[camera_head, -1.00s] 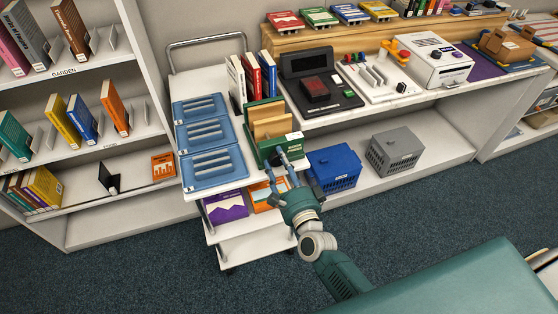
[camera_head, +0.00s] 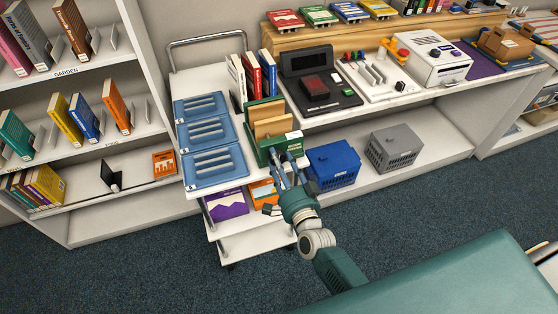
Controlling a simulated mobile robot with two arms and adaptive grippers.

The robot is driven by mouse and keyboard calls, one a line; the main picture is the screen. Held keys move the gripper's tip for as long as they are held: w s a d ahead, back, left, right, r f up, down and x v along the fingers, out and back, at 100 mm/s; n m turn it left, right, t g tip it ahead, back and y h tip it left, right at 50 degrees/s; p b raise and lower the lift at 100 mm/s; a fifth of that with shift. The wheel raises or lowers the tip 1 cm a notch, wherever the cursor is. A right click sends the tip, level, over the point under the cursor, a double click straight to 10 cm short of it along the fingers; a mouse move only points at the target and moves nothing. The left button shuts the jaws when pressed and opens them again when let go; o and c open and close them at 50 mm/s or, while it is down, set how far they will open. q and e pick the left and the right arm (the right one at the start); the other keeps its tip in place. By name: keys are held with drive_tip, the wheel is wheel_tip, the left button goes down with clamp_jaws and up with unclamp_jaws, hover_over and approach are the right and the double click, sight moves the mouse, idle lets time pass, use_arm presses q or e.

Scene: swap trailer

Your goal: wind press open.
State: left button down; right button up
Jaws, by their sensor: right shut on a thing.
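The green press (camera_head: 291,142) stands at the front right of the white cart's top. Two tan wooden boards (camera_head: 273,127) stand upright in it, with a gap between them. My right gripper (camera_head: 278,172) is at the press's near side, its arm coming in from the lower right. Its fingers are shut on what seems to be the press's handle, which is small and mostly hidden by them. My left gripper is not in view.
Blue trays (camera_head: 213,162) lie left of the press, and upright books (camera_head: 251,76) stand behind it. A blue crate (camera_head: 333,166) and a grey crate (camera_head: 394,148) sit on the low shelf to the right. The carpet in front is clear.

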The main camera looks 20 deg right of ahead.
drive_tip(key=shift+d+f, duration=0.1)
drive_tip(key=shift+d, duration=0.1)
drive_tip(key=o, duration=1.2)
drive_tip(key=shift+s+d, duration=0.1)
drive_tip(key=shift+c, duration=0.2)
drive_tip(key=s, duration=1.2)
drive_tip(key=shift+d, duration=0.2)
